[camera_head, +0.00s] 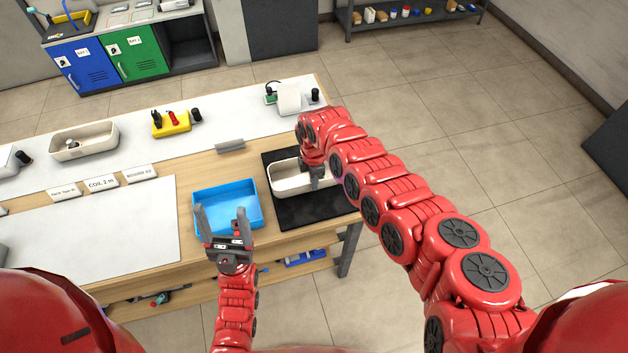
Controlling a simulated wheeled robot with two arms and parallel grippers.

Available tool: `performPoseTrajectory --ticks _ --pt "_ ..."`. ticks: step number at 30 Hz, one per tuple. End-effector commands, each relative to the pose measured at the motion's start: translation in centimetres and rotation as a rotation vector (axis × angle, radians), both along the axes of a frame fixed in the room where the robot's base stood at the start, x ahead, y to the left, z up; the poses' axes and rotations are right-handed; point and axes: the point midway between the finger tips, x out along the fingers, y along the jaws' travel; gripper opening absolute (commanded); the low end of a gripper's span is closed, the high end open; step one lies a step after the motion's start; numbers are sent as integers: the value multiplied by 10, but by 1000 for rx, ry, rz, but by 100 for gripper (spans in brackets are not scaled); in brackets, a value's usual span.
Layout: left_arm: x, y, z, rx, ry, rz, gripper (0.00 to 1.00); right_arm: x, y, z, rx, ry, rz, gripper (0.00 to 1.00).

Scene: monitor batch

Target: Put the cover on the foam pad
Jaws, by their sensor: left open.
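The dark foam pad (310,211) lies flat at the right end of the wooden workbench. A cream, rounded, tray-like piece (289,191), which looks like the cover, is on or just above the pad; I cannot tell if it touches. My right gripper (317,184) points down at the piece's right side. Its fingers are small and partly hidden by my arm, so its grip is unclear. My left gripper (222,213) is open and empty, in front of the blue tray (254,222), fingers pointing away.
A white mat (100,225) and label cards (102,184) lie left of the blue tray. A cream bin (60,154), yellow block (171,129) and white device (289,97) stand along the back. A grey block (230,147) lies behind the blue tray.

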Motion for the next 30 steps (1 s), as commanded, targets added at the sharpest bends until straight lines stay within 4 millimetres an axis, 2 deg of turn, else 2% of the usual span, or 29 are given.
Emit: performPoseTrajectory --ticks 1,3,4,11,17,22,30 --pt "0 0 1 0 0 0 71 0 0 1 0 -1 0 21" --pt "0 0 1 0 0 0 71 0 0 1 0 -1 0 33" --pt "0 0 1 0 0 0 71 0 0 1 0 -1 0 35" --pt "0 0 1 0 0 0 71 0 0 1 0 -1 0 35" --pt "0 0 4 0 0 0 71 1 -1 11 3 -1 -3 35" --pt "0 0 5 0 0 0 71 1 -3 37 -1 -1 -3 35" --pt "0 0 -12 0 0 0 71 1 -1 90 0 -3 -2 35"
